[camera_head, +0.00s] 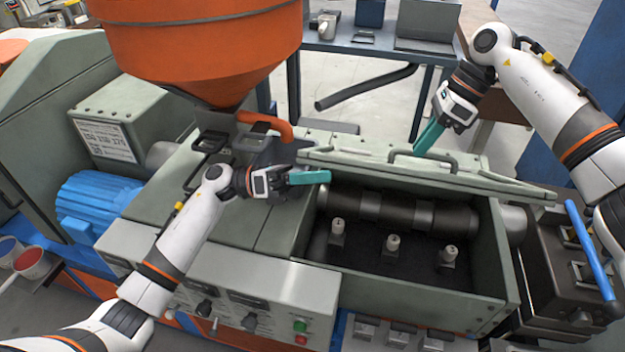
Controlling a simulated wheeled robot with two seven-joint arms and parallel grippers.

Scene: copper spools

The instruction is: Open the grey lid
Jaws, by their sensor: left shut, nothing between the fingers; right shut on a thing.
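The grey-green lid (350,164) is raised along the back of the machine's open compartment and seen nearly edge-on. Its dark bar handle (440,158) is on the top face. My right gripper (421,150) reaches down from the upper right, its teal fingers shut on the lid's handle. My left gripper (325,177) is shut and empty, its teal fingers pointing right at the left end of the compartment, just in front of the lid's left part. Whether it touches the lid I cannot tell.
The open compartment (400,283) holds a dark roller (395,211) and several small pale spools (393,243). An orange hopper (200,45) stands at the back left. A control panel (240,290) is in front. A blue bar (590,250) is at the right.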

